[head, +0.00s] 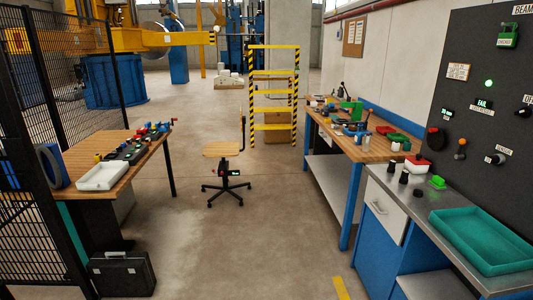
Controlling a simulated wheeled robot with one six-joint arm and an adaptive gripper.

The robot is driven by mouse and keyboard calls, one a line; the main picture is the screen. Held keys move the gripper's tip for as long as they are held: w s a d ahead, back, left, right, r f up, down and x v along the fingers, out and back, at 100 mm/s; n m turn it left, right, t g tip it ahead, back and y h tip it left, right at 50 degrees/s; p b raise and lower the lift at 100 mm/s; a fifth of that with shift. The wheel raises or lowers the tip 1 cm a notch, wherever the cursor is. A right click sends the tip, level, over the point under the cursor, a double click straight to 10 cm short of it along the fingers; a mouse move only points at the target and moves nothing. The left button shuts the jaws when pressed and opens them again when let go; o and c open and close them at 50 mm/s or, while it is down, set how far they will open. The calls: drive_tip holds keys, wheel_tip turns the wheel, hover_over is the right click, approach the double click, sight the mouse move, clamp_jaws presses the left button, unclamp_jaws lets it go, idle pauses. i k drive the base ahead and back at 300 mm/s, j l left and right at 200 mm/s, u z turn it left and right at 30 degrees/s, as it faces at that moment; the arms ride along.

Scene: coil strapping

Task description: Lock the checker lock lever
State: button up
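A dark control panel (470,90) fills the right side of the head view. It carries a small lever with an orange knob (461,143), a black-and-red knob (436,139) and a dark knob (523,112) at the right edge. A green light (489,83) glows above a small display reading FAIL (484,104). A green tag or padlock (507,36) hangs near the top. I cannot tell which of these, if any, is the checker lock lever. My gripper is not in view.
A metal counter with a teal tray (484,240) stands below the panel. A cluttered wooden workbench (372,150) adjoins it. A left table holds a white tray (102,176) and a device with coloured knobs. A chair (224,150) stands mid-floor, a black case (122,272) front left.

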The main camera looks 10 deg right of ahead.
sight(462, 141)
drive_tip(key=i+z, duration=0.1)
drive_tip(key=i, duration=0.5)
drive_tip(key=i+j, duration=0.1)
drive_tip(key=i, duration=0.45)
drive_tip(key=i+j+z, duration=0.15)
drive_tip(key=i, duration=0.45)
